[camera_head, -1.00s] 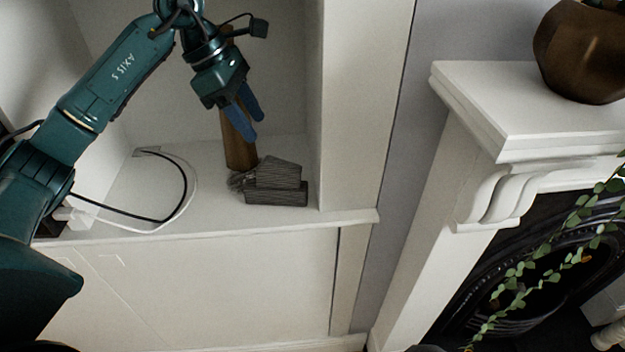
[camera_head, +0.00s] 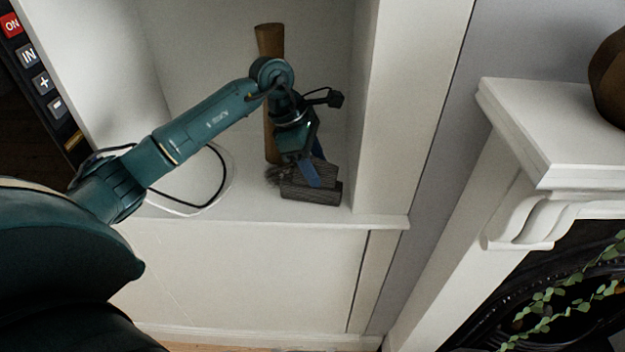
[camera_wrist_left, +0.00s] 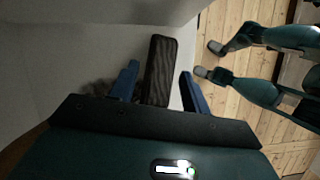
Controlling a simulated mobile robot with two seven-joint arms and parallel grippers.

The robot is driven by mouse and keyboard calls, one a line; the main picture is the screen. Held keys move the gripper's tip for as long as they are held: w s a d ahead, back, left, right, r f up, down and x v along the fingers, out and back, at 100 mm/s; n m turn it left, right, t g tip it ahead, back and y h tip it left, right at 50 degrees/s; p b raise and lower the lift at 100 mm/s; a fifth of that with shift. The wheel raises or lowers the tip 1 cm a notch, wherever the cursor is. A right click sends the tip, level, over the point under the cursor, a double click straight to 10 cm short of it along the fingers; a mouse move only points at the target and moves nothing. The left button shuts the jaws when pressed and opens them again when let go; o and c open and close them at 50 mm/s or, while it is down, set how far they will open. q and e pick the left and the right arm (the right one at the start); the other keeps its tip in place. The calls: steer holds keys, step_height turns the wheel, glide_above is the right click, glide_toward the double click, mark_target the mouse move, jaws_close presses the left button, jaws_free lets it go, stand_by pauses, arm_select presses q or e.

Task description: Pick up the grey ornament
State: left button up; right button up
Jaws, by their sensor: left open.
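The grey ornament (camera_head: 300,192) is a dark grey, striped, stepped block shape standing on the white alcove shelf, near its front right. My left gripper (camera_head: 316,183) is over it, fingers pointing down, and its blue fingers cover part of the ornament's upper piece. In the left wrist view the left gripper (camera_wrist_left: 160,70) is open, and the ornament's dark ribbed block (camera_wrist_left: 161,72) lies between the two fingers. A gap shows on the right side; the block sits nearer the left finger. My right gripper is not in view.
A tall brown wooden piece (camera_head: 271,88) stands right behind the ornament. A black and white cable loop (camera_head: 218,178) lies left on the shelf. The alcove's side wall (camera_head: 385,130) is close on the right. A white mantelpiece (camera_head: 560,125) stands further right.

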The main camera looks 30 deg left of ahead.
arm_select(q)
steer(key=shift+d+f, duration=0.15)
steer(key=shift+f, duration=0.25)
jaws_close()
stand_by(0.4)
